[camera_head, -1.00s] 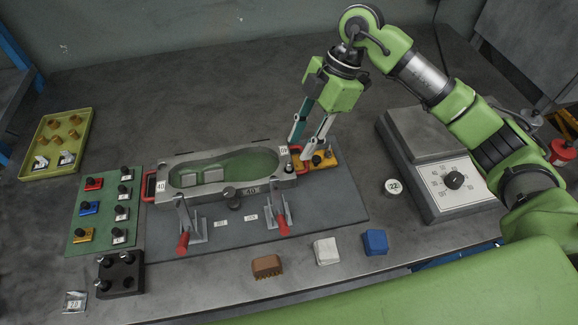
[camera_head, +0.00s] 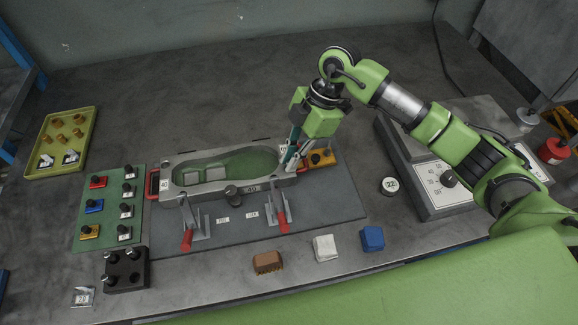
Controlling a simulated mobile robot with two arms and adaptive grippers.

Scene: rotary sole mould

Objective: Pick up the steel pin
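My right gripper (camera_head: 291,160) reaches down to the right end of the grey sole mould (camera_head: 222,200), beside the yellow block (camera_head: 331,160). Its fingertips overlap the mould's end in the picture. I cannot tell whether they are closed or hold anything. I cannot make out a separate steel pin at that end; the fingers cover part of it. A black block (camera_head: 126,270) with several upright pins or knobs with pale tops stands at the front left. I cannot tell whether one of these is the steel pin. My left gripper is not in view.
A green board (camera_head: 108,211) with coloured blocks lies left of the mould. A yellow tray (camera_head: 39,168) is further left. Two red-handled clamps (camera_head: 187,238) stand before the mould. Brown (camera_head: 268,262), white (camera_head: 325,248) and blue (camera_head: 372,238) blocks line the front. A dial box (camera_head: 430,200) is right.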

